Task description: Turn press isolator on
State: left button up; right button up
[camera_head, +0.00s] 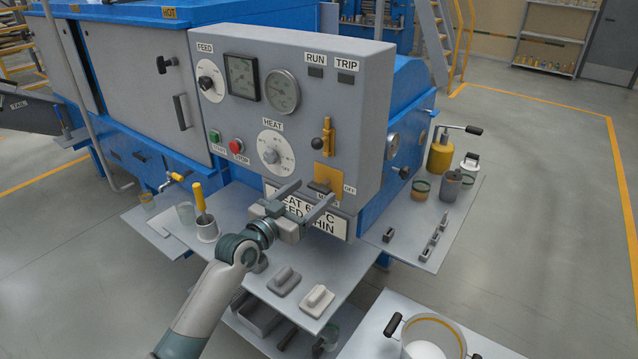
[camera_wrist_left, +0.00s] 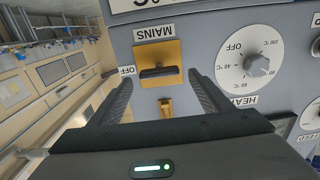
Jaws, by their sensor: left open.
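The mains isolator is a yellow plate (camera_head: 327,173) with a dark handle, low on the right of the grey control panel (camera_head: 300,60). It also shows in the left wrist view (camera_wrist_left: 172,52), turned over, under a MAINS label. Its dark bar handle (camera_wrist_left: 158,73) lies level there, in line with the OFF label (camera_wrist_left: 127,70) beside the plate. My left gripper (camera_head: 315,190) is open in front of the plate. In the left wrist view its fingers (camera_wrist_left: 158,78) stand on either side of the handle, with a gap each side. Contact is not seen. My right gripper is not in view.
A heat dial (camera_head: 270,156) sits left of the isolator, and a yellow lever with a black knob (camera_head: 327,140) above it. A sign (camera_head: 330,224) hangs below. A shelf (camera_head: 210,237) with a cup juts out under the panel. A side shelf (camera_head: 420,250) holds cans and small parts.

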aim_at(317, 189)
pick_arm(q)
jog(key=shift+p+x, duration=0.3)
jog(key=shift+x, duration=1.8)
jog(key=c, duration=1)
jog(key=shift+c, duration=0.2)
